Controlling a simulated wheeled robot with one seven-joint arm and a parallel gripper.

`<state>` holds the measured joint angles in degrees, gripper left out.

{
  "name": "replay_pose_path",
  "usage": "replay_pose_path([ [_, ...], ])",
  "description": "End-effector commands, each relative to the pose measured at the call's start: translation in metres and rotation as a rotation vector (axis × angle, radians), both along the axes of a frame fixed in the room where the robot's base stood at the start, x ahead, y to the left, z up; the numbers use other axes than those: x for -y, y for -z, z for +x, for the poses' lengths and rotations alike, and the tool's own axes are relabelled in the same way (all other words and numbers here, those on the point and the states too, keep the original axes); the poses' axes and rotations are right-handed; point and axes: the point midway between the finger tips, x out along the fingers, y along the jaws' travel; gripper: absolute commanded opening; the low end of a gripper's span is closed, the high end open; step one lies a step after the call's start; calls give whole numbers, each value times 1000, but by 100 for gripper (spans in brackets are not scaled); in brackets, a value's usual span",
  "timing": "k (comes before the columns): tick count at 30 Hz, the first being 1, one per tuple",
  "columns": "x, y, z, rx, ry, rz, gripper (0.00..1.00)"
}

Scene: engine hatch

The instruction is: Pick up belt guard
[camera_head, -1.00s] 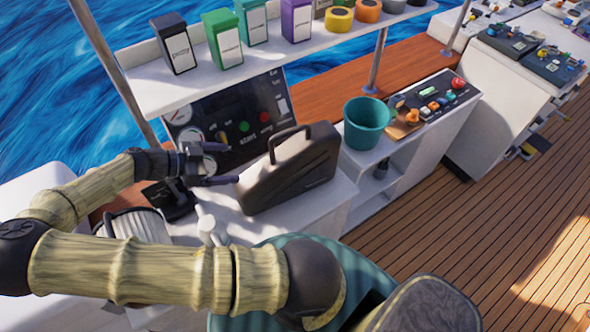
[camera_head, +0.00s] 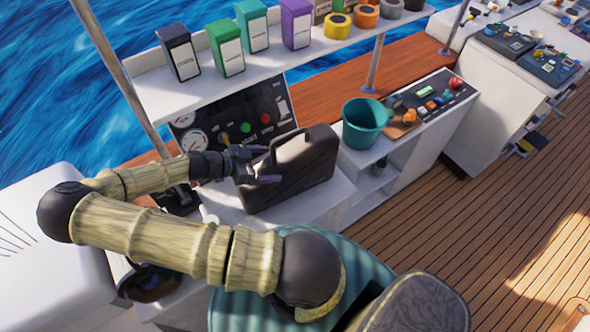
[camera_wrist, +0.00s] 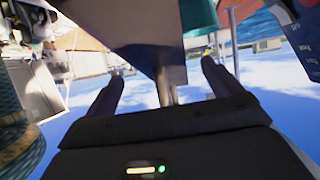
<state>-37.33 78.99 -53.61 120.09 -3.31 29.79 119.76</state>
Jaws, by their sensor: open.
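A black case-like piece with a loop handle (camera_head: 305,170) stands upright on the white counter in the head view. I take it to be the belt guard, but no label confirms this. My gripper (camera_head: 272,164) is open at its left end, with the fingers pointing right. One finger is near the handle's left side and the other lies in front of the body. Contact cannot be told. In the wrist view, my gripper's fingers (camera_wrist: 165,85) are apart, with a dark, flat-sided piece beyond and between them, probably the same object.
A teal bucket (camera_head: 365,123) stands to the right, beside a control panel (camera_head: 432,97). A gauge panel (camera_head: 240,122) is behind. A white shelf (camera_head: 290,60) with boxes and tape rolls hangs above. The wooden deck (camera_head: 480,230) at right is clear.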

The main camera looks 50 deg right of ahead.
Motion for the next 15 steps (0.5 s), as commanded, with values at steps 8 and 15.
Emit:
replay_pose_path([
  [8, 10, 0, -5, -2, 3, 0, 91],
  [15, 37, 10, -18, -3, 2, -1, 91],
])
